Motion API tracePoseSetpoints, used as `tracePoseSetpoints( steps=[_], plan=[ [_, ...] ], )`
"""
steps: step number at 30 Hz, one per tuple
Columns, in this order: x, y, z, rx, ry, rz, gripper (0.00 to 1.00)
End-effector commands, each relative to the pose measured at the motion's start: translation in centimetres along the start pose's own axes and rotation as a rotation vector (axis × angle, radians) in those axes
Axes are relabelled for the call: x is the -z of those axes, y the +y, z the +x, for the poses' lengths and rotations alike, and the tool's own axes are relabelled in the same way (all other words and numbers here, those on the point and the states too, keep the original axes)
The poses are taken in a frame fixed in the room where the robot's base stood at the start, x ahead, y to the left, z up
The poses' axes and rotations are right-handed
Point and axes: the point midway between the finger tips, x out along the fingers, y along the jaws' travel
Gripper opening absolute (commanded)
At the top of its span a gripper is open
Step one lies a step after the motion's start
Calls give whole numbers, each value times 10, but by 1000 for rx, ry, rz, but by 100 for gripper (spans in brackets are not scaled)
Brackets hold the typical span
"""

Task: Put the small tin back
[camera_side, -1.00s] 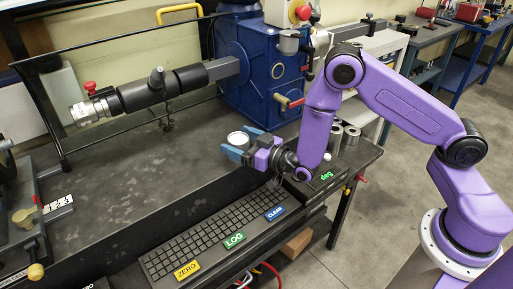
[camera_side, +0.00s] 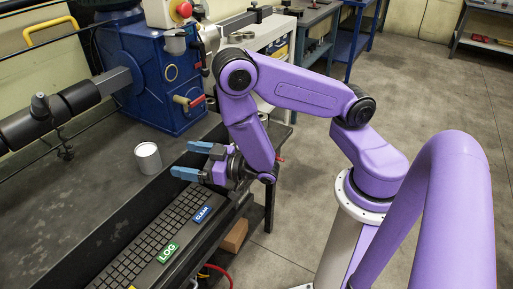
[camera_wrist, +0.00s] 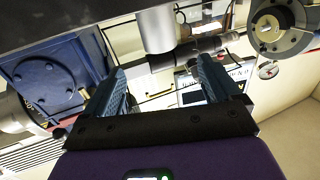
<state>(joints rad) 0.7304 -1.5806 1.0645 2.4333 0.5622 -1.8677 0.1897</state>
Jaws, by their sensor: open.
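The small tin (camera_side: 148,160), a light grey cylinder with a white top, stands upright on the dark bench top near its front ledge. My gripper (camera_side: 192,161) is to the right of the tin, with its two blue fingers apart and pointing towards it. A clear gap lies between the fingertips and the tin, and nothing is between the fingers. In the wrist view a pale cylinder (camera_wrist: 157,30), which looks like the tin, shows beyond the open fingers of my gripper (camera_wrist: 160,66).
A black keyboard (camera_side: 150,240) with LOG and CLEAR labels lies along the bench front, below my gripper. A blue gearbox (camera_side: 150,85) stands behind, with a black torque tool (camera_side: 62,108) to its left. The bench around the tin is mostly clear.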

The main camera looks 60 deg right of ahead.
Motion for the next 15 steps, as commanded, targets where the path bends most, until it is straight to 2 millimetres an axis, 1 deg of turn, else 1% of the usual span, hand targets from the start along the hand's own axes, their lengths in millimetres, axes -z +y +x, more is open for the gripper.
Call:
tracePoseSetpoints(
  steps=[4,8,11,15],
  plan=[
    [0,-10,5,17,-72,30,90],
    [-1,-29,6,59,-213,70,90],
    [-1,-46,2,108,-337,88,90],
    [2,-71,-14,190,-507,89,90]
  ],
)
